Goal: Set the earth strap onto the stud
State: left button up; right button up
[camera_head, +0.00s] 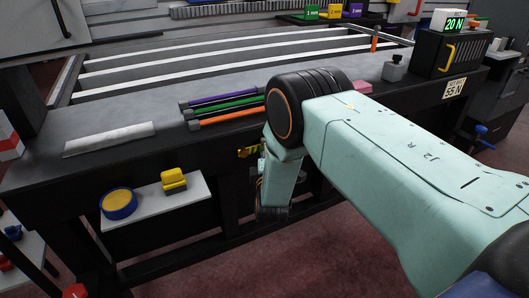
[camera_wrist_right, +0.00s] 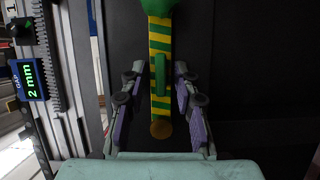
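The earth strap (camera_wrist_right: 161,44) shows in the right wrist view as a green-and-yellow striped band. It hangs from a green top piece, has a green raised piece mid-length and a round copper-coloured lower end. My right gripper (camera_wrist_right: 160,78) has its purple-padded fingers spread on either side of the strap, with visible gaps on both sides. In the head view my right arm reaches down in front of the bench, and its fingers are hidden. I cannot make out the stud in either view. My left gripper is not in view.
The bench (camera_head: 220,80) carries purple, green and orange rods (camera_head: 225,120) and a force box (camera_head: 450,54) reading 20 N. A low shelf (camera_head: 155,212) holds a blue-yellow round tin (camera_head: 118,204). A display (camera_wrist_right: 30,79) reads 2 mm, left of the gripper.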

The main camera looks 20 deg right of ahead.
jog(key=shift+a+f, duration=0.1)
jog(key=shift+s+a, duration=0.25)
jog(key=shift+s, duration=0.3)
jog(key=v, duration=1)
jog(key=shift+s, duration=0.45)
